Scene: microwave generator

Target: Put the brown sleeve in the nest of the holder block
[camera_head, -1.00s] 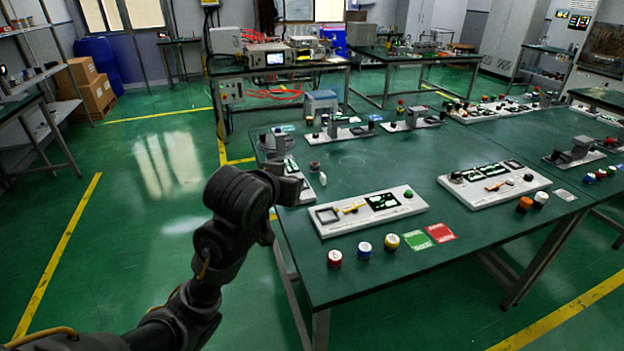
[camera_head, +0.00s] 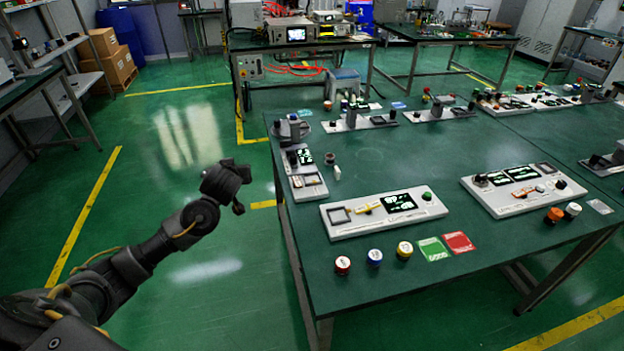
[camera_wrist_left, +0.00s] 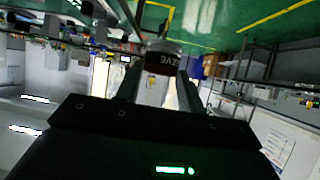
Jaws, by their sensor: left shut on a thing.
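My left gripper (camera_head: 240,190) is left of the green table's left edge, over the floor. In the left wrist view its two fingers (camera_wrist_left: 158,85) are shut on a small piece with a dark band marked with white letters ending in "VE", which I take for the brown sleeve (camera_wrist_left: 168,62). Its lower part looks pale. In the head view the sleeve cannot be told from the dark gripper. I cannot tell for sure which piece is the holder block; a pale unit (camera_head: 308,187) with dark recesses lies along the table's left edge. My right gripper is not in view.
The floor left of the table is clear.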

